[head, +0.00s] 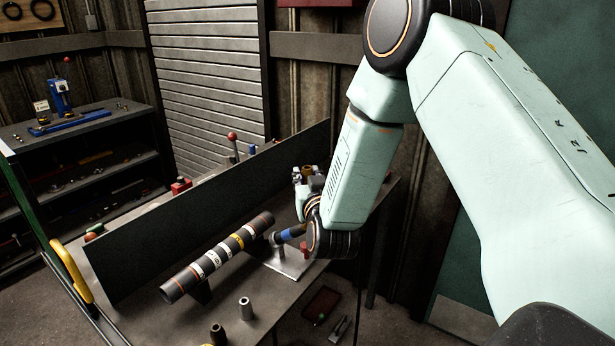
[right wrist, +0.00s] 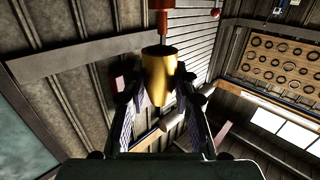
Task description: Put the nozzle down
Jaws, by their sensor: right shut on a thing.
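My right gripper (head: 309,180) is raised above the right end of the workbench (head: 150,320), small and partly hidden by its own wrist in the head view. In the right wrist view its two fingers (right wrist: 158,108) are closed on both sides of a brass-coloured, tapering nozzle (right wrist: 158,75). A reddish-brown stem (right wrist: 158,22) shows beyond the nozzle's wide end. In the head view only a small brownish bit shows at the gripper. My left gripper is not in view.
A dark shaft with pale and yellow bands (head: 217,256) rests on supports on the bench. Right of it are a blue-banded tool (head: 290,233) and a light metal plate (head: 290,263). A small grey cylinder (head: 246,309) stands in front. A dark upright panel (head: 200,220) runs behind.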

